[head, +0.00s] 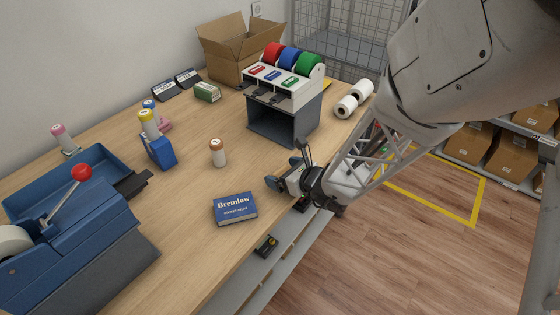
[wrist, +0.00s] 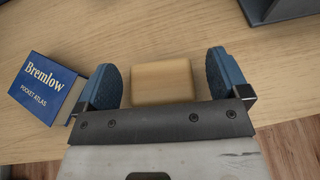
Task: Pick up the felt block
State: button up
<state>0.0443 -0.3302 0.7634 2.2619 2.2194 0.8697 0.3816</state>
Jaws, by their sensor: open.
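A tan block (wrist: 162,80) lies between the two blue finger pads of my gripper (wrist: 163,72) in the wrist view. It is the only thing there that fits the felt block, though its material is hard to tell. My gripper is open, with a narrow gap on each side of the block, and is not closed on it. The block's near end is hidden by the gripper's body. In the head view my gripper (head: 284,174) is low at the counter's right edge, and it mostly hides the block there.
A blue Bremlow book (head: 235,208) lies left of my gripper; it also shows in the wrist view (wrist: 47,88). A tape dispenser stand (head: 284,118) stands behind. A small capped bottle (head: 218,153) stands farther left. The counter's edge (head: 262,248) drops off close by.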

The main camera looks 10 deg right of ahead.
aim_at(285, 165)
jog(key=c, duration=1)
jog(key=shift+r, duration=0.15)
jog(key=shift+r, duration=1.45)
jog(key=shift+s+r, duration=0.25)
jog(key=shift+s, duration=0.1)
jog(key=s, duration=0.5)
jog(key=s+d+r, duration=0.1)
jog(key=s, duration=0.4)
jog(key=s+d, duration=0.1)
jog(key=s, duration=0.4)
jog(key=shift+s+d+r, duration=0.1)
jog(key=shift+d+r, duration=0.05)
jog(key=shift+d, duration=0.1)
